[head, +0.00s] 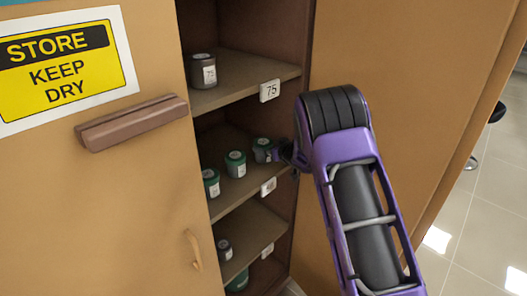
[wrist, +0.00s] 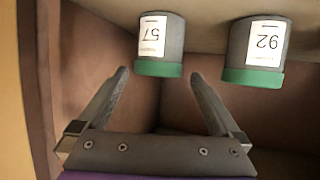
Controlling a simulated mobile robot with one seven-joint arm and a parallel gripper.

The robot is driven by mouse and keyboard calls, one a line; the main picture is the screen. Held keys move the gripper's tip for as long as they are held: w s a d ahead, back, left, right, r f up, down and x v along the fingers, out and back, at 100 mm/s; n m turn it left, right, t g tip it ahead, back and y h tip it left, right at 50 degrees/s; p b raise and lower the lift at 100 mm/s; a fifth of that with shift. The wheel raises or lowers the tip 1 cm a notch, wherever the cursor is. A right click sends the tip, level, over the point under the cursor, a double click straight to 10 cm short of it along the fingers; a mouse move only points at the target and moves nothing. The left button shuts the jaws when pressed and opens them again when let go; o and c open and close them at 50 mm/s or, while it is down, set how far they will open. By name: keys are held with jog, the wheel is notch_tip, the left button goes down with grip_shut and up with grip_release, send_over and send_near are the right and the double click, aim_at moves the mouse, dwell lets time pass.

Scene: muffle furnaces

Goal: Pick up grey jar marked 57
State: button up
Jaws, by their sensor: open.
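The grey jar marked 57 (wrist: 172,48) has a green lid and shows upside down in the wrist view, just beyond the fingertips and in line with the gap between them. In the head view it appears to be the rightmost jar (head: 262,147) on the middle shelf (head: 247,182), though its label is too small to read there. My gripper (wrist: 158,75) is open and empty, with its fingers apart and not around the jar. In the head view my gripper (head: 279,153) is at the right side of that shelf, close to this jar and partly hidden by my arm.
A similar jar marked 92 (wrist: 235,48) stands beside it. Another green-lidded jar (head: 211,186) is further left on the shelf. The cupboard's side wall (head: 300,60) is close on the right.

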aim_at(265, 144)
jog(key=shift+x, duration=2.65)
jog(key=shift+w+r, duration=0.1)
jog(key=shift+r, duration=0.1)
jog(key=c, duration=1.4)
jog(key=shift+r, duration=0.15)
